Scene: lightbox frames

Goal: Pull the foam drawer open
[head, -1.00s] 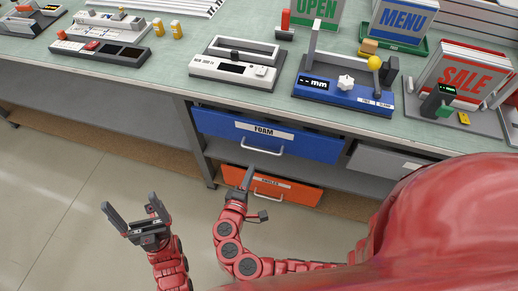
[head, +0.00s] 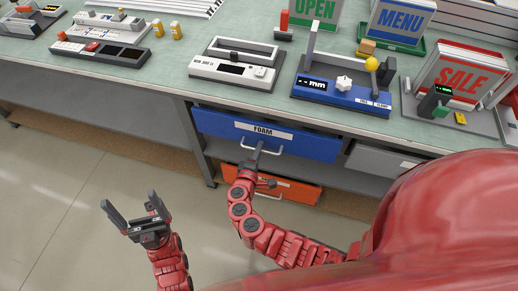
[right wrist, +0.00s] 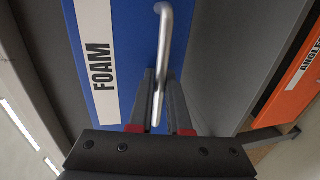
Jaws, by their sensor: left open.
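The blue foam drawer (head: 220,124), labelled FOAM, sits under the counter and looks shut. Its pale bar handle (head: 274,152) shows in the head view, partly behind my right gripper (head: 258,148). In the right wrist view, the drawer front (right wrist: 133,60) and handle (right wrist: 165,25) are close. The two fingers of my right gripper (right wrist: 161,78) lie on either side of the handle bar. I cannot tell whether they press on it. My left gripper (head: 130,215) is open and empty, out over the floor at lower left.
An orange drawer (head: 300,193) sits below the foam drawer, and a grey drawer (head: 375,160) is to its right. The counter (head: 165,75) above bears devices and signs. The floor (head: 70,200) at left is clear.

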